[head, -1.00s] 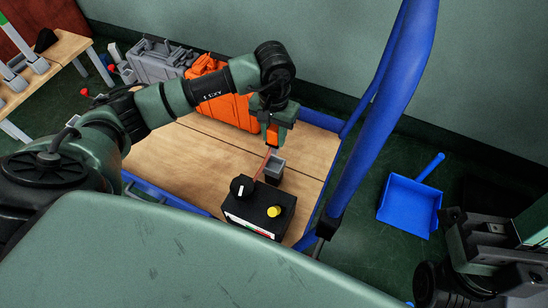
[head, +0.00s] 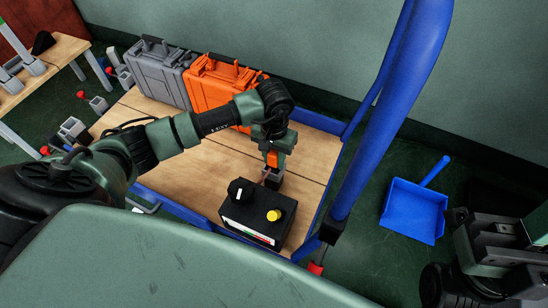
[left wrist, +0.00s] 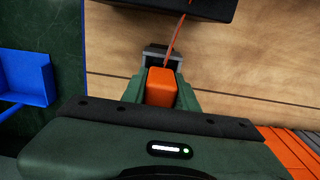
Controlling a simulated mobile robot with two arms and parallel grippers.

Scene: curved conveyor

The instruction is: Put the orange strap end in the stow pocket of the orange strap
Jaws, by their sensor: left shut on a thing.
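My left gripper (head: 272,167) is shut on the orange strap end (head: 273,158), low over the wooden deck behind the black box. The orange strap end (left wrist: 162,88) also shows between the fingers in the left wrist view. The thin orange strap (left wrist: 177,42) runs from there towards the black box (left wrist: 190,8). The grey stow pocket (head: 271,181) is right under the fingertips; it also shows in the left wrist view (left wrist: 155,52) just past them. Whether the strap end is inside it or just above is hidden. My right arm shows in part at lower right; its jaw state is unclear.
The black box (head: 250,222) with a black knob and yellow button (head: 274,215) stands close in front. An orange case (head: 212,85) and a grey case (head: 158,68) stand at the deck's back. A blue rail (head: 385,110) rises on the right. A blue dustpan (head: 412,210) lies on the floor.

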